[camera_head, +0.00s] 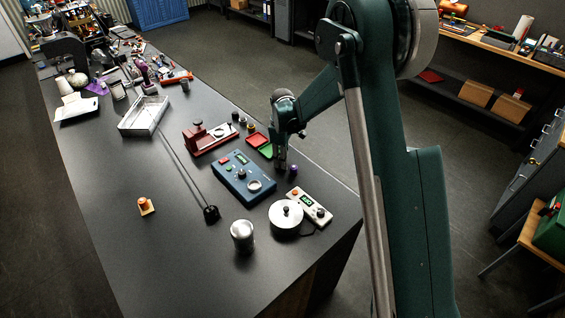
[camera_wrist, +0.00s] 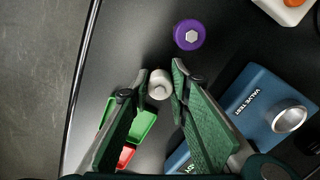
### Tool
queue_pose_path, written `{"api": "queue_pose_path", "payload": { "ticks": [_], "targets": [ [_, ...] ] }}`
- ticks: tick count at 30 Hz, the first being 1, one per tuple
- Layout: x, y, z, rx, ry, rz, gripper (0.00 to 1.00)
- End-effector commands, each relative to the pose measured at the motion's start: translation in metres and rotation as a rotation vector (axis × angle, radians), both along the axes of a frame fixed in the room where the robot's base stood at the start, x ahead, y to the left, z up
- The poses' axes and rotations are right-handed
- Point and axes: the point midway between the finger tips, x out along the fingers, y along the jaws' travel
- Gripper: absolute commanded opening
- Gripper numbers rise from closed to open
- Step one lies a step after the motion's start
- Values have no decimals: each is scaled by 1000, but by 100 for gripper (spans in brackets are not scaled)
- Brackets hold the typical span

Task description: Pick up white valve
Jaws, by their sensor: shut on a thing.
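The white valve (camera_wrist: 160,84) is a small round pale piece with a knob on its face, seen in the wrist view between my fingertips. My gripper (camera_wrist: 157,88) is shut on it, with one green-padded finger on each side. In the head view my gripper (camera_head: 279,165) points down at the table, right of the blue valve test box (camera_head: 233,180). I cannot make out the white valve in the head view. In the wrist view I cannot tell whether it touches the table.
A purple valve (camera_wrist: 189,35) stands close by, also in the head view (camera_head: 293,169). Green (camera_wrist: 143,124) and red (camera_wrist: 126,157) trays lie beside my fingers. A scale (camera_head: 285,217) and a metal canister (camera_head: 242,236) stand nearer the front. The table's left front is mostly clear.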

Motion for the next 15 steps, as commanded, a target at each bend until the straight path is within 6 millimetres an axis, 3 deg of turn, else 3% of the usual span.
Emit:
{"api": "queue_pose_path", "payload": {
  "ticks": [8,15],
  "targets": [
    [0,0,3,0,0,0,5],
    [0,0,22,0,0,0,5]
  ]
}}
